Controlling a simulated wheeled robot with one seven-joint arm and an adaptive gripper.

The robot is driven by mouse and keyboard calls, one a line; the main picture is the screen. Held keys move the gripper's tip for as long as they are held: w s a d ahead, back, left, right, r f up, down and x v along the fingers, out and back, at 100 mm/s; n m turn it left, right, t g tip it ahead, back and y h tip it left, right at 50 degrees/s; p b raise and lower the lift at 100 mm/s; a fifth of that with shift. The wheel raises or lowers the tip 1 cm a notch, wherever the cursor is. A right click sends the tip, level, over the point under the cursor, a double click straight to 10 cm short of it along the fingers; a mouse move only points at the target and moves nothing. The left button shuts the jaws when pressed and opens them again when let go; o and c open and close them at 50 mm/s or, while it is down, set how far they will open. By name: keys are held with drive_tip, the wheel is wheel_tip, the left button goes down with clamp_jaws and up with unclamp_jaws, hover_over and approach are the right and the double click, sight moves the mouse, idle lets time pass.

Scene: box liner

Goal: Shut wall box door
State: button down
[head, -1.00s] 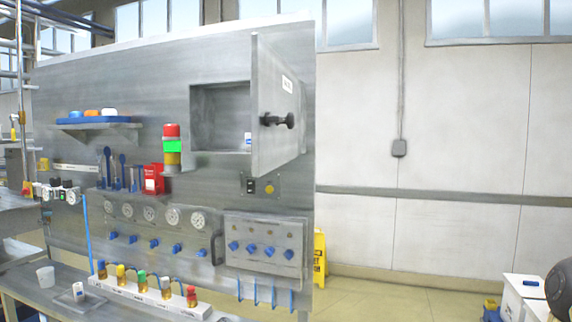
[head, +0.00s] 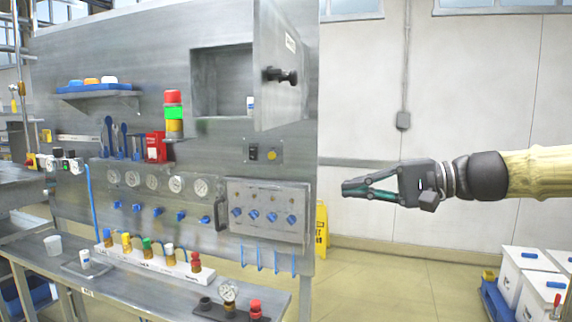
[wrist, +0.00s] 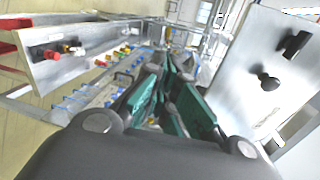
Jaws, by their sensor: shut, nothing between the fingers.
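The wall box (head: 203,80) is a grey metal recess in the upright panel, with a small white item inside. Its door (head: 268,100) is hinged at the right and stands wide open, jutting out from the panel. A black handle (head: 281,76) sits on the door's outer face. My gripper (head: 345,188) is shut and empty, to the right of the panel and below the door, apart from both. In the wrist view the door (wrist: 237,65) with its black handle (wrist: 270,80) shows at the right, beside my gripper's fingers (wrist: 162,70).
A signal light (head: 173,112), a shelf (head: 98,91), gauges and a valve plate (head: 265,228) are mounted on the panel. A bench (head: 130,285) with small bottles and fittings stands below. White boxes (head: 533,282) stand at lower right.

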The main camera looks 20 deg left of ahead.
drive_tip(key=s+d+r+n+g+y, duration=0.1)
drive_tip(key=s+r, duration=0.1)
drive_tip(key=r, duration=0.4)
drive_tip(key=s+d+r+n+g+y, duration=0.1)
drive_tip(key=s+r, duration=0.2)
drive_tip(key=r, duration=0.4)
drive_tip(key=p, duration=0.5)
approach(269, 118)
drive_tip(key=a, duration=0.6)
drive_tip(key=shift+s+a+r, duration=0.15)
drive_tip(key=shift+s+a, duration=0.1)
drive_tip(key=shift+a, duration=0.35)
